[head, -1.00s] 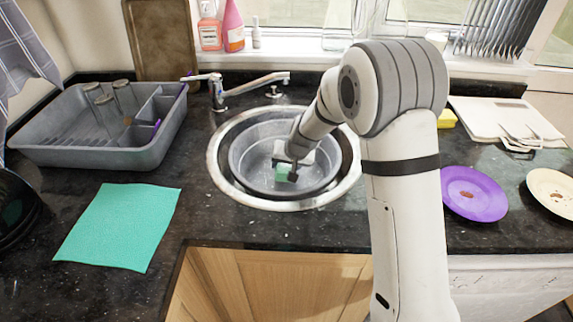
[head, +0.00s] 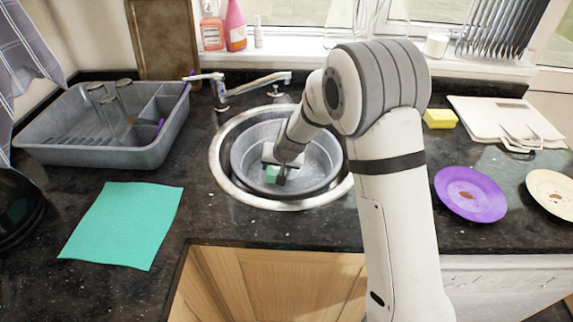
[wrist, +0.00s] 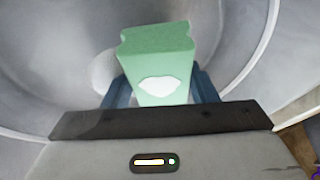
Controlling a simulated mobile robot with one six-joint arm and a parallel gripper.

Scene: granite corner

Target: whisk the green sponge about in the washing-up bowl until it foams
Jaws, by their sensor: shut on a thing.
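The green sponge (head: 272,174) is inside the grey washing-up bowl (head: 318,178), which sits in the round metal sink. My gripper (head: 278,176) reaches down into the bowl and is shut on the sponge. In the wrist view the sponge (wrist: 158,55) stands out between the two bluish fingers of my gripper (wrist: 160,88), with a pale white patch on its near face. The bowl's grey wall (wrist: 40,60) curves around it. A pale rounded blob (wrist: 103,72) lies beside the sponge; I cannot tell whether it is foam.
A chrome tap (head: 240,88) stands behind the sink. A grey dish rack (head: 110,150) and a turquoise cloth (head: 125,225) lie to the left. A purple plate (head: 470,195), a cream plate (head: 553,192) and a yellow sponge (head: 440,118) are right of my arm.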

